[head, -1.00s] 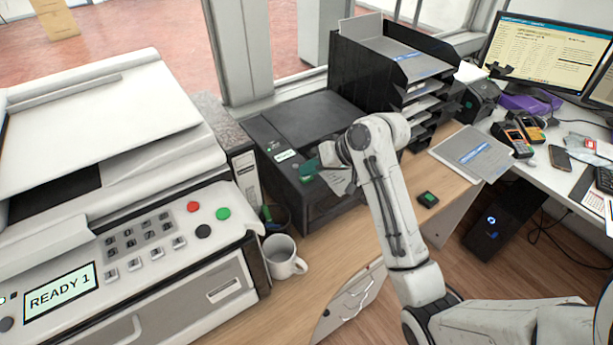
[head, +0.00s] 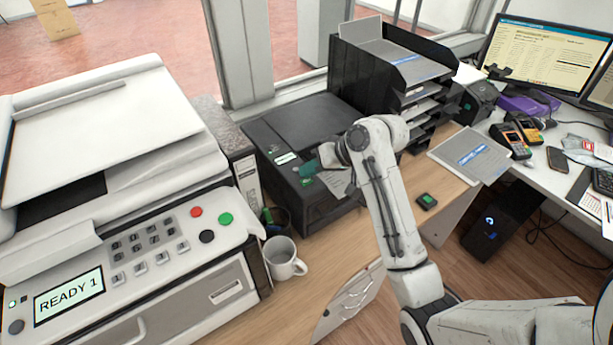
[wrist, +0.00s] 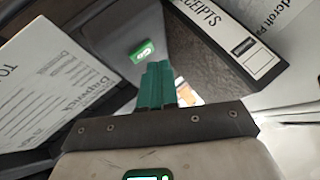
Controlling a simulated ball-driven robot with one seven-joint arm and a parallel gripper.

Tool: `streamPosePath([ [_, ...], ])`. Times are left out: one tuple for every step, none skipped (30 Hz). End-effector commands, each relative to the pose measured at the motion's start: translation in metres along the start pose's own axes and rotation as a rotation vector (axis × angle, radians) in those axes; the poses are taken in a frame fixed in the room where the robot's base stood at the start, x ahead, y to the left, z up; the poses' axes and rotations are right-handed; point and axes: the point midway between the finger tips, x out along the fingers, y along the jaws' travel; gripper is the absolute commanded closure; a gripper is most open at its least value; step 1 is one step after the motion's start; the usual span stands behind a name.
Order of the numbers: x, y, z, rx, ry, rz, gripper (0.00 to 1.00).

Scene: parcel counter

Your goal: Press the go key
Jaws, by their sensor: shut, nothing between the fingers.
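A green key marked GO (wrist: 142,52) shows in the wrist view, just beyond my fingertips and a little to their left. In the head view a green patch (head: 307,183) on the front of the black printer (head: 310,130) looks like this key, partly hidden by my gripper. My gripper (head: 308,169) has teal fingers, shut and empty, close to the printer's front. The fingers (wrist: 155,85) also show in the wrist view, pointing near the key. A gap to the key seems to remain, but I cannot tell its depth.
A copier (head: 110,230) reading READY 1, with red, green (head: 225,219) and black buttons, stands left. A white mug (head: 283,258) and a pen cup are close by. A small box with a green top (head: 427,200) lies on the counter. A RECEIPTS binder (wrist: 230,40) shows in the wrist view.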

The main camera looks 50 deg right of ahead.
Motion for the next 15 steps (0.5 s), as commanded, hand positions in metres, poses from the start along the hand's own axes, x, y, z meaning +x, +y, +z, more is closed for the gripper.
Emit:
streamPosePath([
  [-0.0008,-0.0008,-0.0005,0.000,-0.001,0.000,1.00],
  [-0.0007,-0.0006,-0.0004,0.000,-0.001,0.000,1.00],
  [-0.0004,-0.0003,-0.0001,0.000,0.000,0.000,1.00],
  [-0.0002,-0.0001,0.0000,0.000,0.000,0.000,1.00],
  [-0.0002,0.0000,0.0000,0.000,0.000,0.000,1.00],
  [-0.0002,0.0000,0.0000,0.000,0.000,0.000,1.00],
  [-0.0002,0.0000,0.0000,0.000,0.000,0.000,1.00],
  [-0.0002,0.0000,0.0000,0.000,0.000,0.000,1.00],
  [-0.0005,-0.0002,-0.0002,0.000,0.000,0.000,1.00],
  [-0.0011,-0.0006,-0.0006,0.000,0.000,0.000,1.00],
  [-0.0018,-0.0012,-0.0012,0.000,0.000,0.000,1.00],
  [-0.0032,-0.0023,-0.0022,0.000,0.000,0.000,1.00],
  [-0.0046,-0.0033,-0.0032,0.000,-0.001,0.000,1.00],
  [-0.0062,-0.0045,-0.0044,0.000,0.000,0.000,1.00],
  [-0.0085,-0.0062,-0.0060,0.000,0.000,0.000,1.00],
])
